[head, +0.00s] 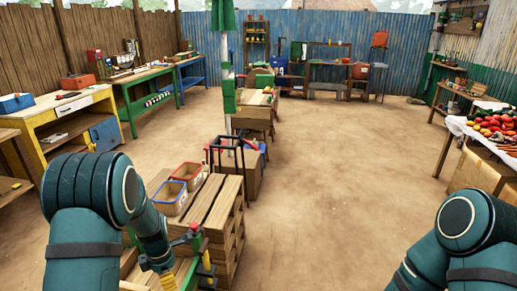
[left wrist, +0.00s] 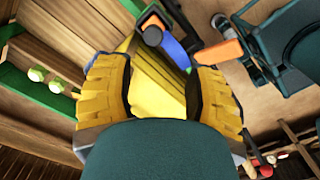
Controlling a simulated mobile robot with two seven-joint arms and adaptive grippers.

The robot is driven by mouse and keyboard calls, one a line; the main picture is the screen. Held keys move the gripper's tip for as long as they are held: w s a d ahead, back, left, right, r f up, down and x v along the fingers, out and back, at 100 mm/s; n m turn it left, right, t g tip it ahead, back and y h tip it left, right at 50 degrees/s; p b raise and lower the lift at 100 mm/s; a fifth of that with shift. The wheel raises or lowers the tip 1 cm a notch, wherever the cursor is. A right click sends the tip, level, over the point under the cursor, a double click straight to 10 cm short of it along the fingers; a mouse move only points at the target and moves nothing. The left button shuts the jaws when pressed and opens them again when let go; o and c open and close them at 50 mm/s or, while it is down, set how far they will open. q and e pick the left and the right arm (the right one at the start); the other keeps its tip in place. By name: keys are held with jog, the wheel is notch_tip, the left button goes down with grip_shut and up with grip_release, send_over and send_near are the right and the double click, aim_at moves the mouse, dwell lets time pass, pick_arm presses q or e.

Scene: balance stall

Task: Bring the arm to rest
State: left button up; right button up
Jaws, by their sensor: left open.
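My left arm comes in from the left of the head view and reaches down over the wooden crates. My left gripper (head: 162,272) is low in that view, near the bottom edge, and its fingertips are hard to make out there. In the left wrist view, the left gripper (left wrist: 158,72) shows two ridged yellow finger pads set wide apart. A plain yellow surface (left wrist: 155,88) shows between them; I cannot tell what it belongs to or how near it is. I see nothing clamped. My right arm shows at the bottom right of the head view; its gripper is out of view.
Slatted crates (head: 215,205) stand close beside the left arm. They carry a red-rimmed bin (head: 186,172) and a blue bin (head: 169,197). A yellow workbench (head: 62,120) stands at left, a produce table (head: 462,128) at right. Dirt floor between crates and right arm is clear.

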pick_arm(q)
jog(key=s+d+f+m+h, duration=0.2)
jog(key=s+d+f+m, duration=0.7)
jog(key=d+m, duration=0.3)
jog(key=s+d+m+t+h, duration=0.1)
jog(key=s+d+m+h, duration=0.1)
jog(key=s+d+m, duration=0.6)
jog(key=d+m, duration=0.1)
jog(key=m, duration=0.2)
jog(key=shift+s+d+f+t, duration=0.15)
jog(key=shift+f+t, duration=0.1)
jog(key=shift+t, duration=0.05)
